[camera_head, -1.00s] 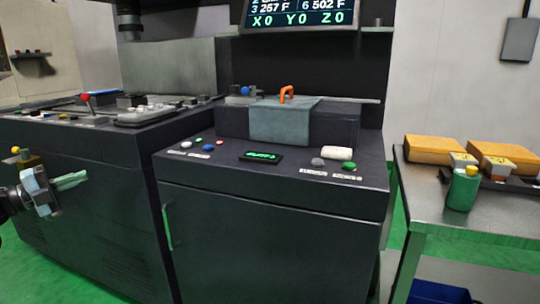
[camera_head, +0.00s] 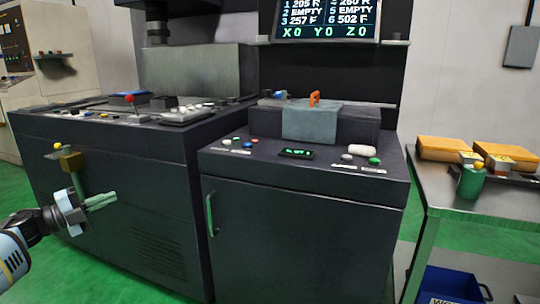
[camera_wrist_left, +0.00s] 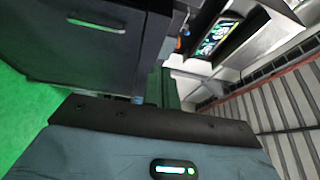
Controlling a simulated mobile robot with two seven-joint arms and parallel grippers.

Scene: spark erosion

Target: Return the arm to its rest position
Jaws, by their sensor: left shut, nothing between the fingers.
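My left gripper (camera_head: 102,200) shows at the left of the head view, its arm coming in from the left edge. Its pale green fingers are shut and empty, pointing right. It appears in front of the dark machine cabinet (camera_head: 130,225), with no visible contact. In the left wrist view, the blue-grey wrist housing with a lit green indicator fills the bottom, and the fingers are hard to make out. My right gripper is in neither view.
A control cabinet (camera_head: 300,225) with a green handle (camera_head: 210,214) stands in the middle. A blue bin (camera_head: 450,284) sits below. Green floor is open at lower left.

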